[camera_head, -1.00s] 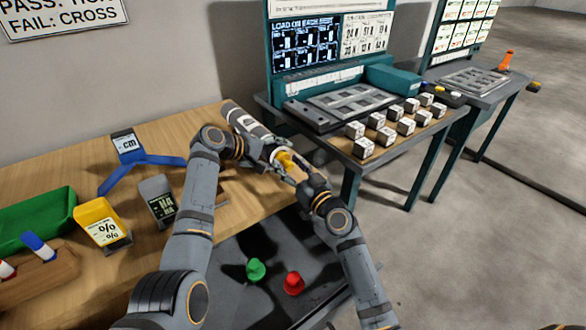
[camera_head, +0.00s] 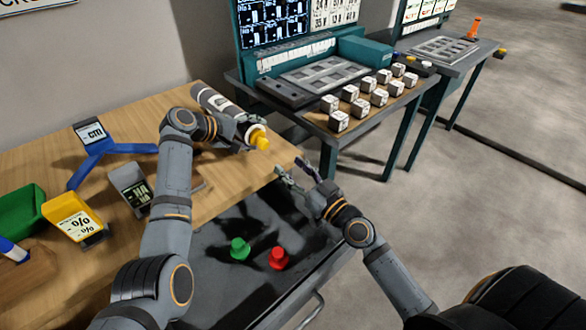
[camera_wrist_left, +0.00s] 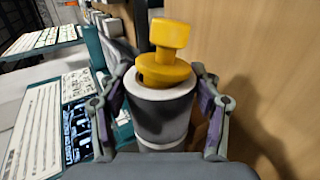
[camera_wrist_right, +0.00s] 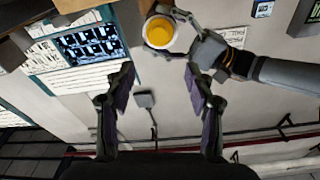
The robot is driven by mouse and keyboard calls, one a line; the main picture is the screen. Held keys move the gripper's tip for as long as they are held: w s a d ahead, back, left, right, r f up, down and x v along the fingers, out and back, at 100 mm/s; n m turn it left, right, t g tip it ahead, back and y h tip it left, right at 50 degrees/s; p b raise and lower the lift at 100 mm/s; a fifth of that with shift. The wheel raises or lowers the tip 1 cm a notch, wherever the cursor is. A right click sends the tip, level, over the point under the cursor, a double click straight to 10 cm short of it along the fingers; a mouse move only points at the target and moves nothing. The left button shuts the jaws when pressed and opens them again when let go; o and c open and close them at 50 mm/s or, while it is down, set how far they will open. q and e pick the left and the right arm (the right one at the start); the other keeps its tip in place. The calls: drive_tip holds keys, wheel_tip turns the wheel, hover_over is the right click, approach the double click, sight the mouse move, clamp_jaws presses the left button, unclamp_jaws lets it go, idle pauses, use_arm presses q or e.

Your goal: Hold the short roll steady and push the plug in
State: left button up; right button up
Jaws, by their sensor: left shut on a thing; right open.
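The short roll (camera_head: 213,101), grey and white, lies over the back right of the wooden table. My left gripper (camera_head: 243,126) is shut around it near its open end. The yellow plug (camera_head: 259,138) sits in that end. In the left wrist view the plug (camera_wrist_left: 163,62) stands partly out of the roll's mouth (camera_wrist_left: 160,98) and looks tilted. The right wrist view shows the plug (camera_wrist_right: 158,32) end-on, within the roll's pale rim. My right gripper (camera_head: 293,171) is open and empty, apart from the plug, off the table's right edge.
A green plug (camera_head: 240,248) and a red plug (camera_head: 278,258) stand on a dark lower surface. A blue stand (camera_head: 100,160), a grey box (camera_head: 131,186) and a yellow box (camera_head: 74,216) are on the wooden table (camera_head: 215,180). White cubes (camera_head: 359,106) line the side bench.

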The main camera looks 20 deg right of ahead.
sight(266, 144)
drive_tip(key=shift+c, duration=0.4)
drive_tip(key=shift+a, duration=0.1)
drive_tip(key=shift+c, duration=1.3)
drive_tip(key=shift+w+a+r+n+g, duration=0.15)
drive_tip(key=shift+w+r+n+g, duration=0.05)
drive_tip(key=shift+n, duration=0.4)
drive_tip(key=shift+w+a+r+n+g, duration=0.1)
drive_tip(key=shift+w+r+n+g, duration=0.1)
drive_tip(key=shift+n, duration=0.4)
drive_tip(key=c, duration=0.5)
drive_tip(key=shift+w+n, duration=0.25)
drive_tip(key=shift+n, duration=0.15)
drive_tip(key=shift+c, duration=1.1)
drive_tip(key=shift+w+d+n+g, duration=0.2)
drive_tip(key=shift+w+n+g, duration=0.1)
drive_tip(key=shift+n, duration=0.1)
clamp_jaws()
drive_tip(key=shift+x, duration=3)
